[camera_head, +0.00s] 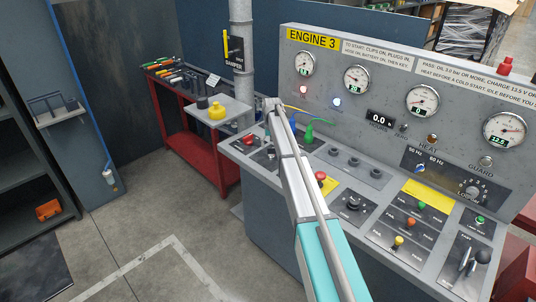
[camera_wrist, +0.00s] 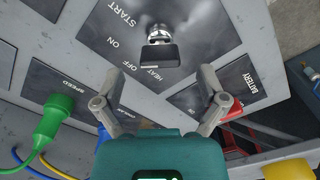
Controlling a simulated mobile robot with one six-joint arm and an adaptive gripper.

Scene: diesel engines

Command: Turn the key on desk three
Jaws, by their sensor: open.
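The key (camera_wrist: 159,52) stands in a round metal lock on a dark plate in the wrist view. It has a black, flat head. In the head view, desk three (camera_head: 262,205) stands below the ENGINE 3 sign (camera_head: 313,40). My arm crosses the desk top there, and I cannot make out the key or the gripper's fingers.
A green plug (camera_wrist: 53,118) with cables sits by the SPEED plate, left of my gripper. A red battery switch (camera_wrist: 219,105) is close to the right finger. Gauges (camera_head: 422,101) fill the upright panel. A red tool bench (camera_head: 188,140) stands left of the desk.

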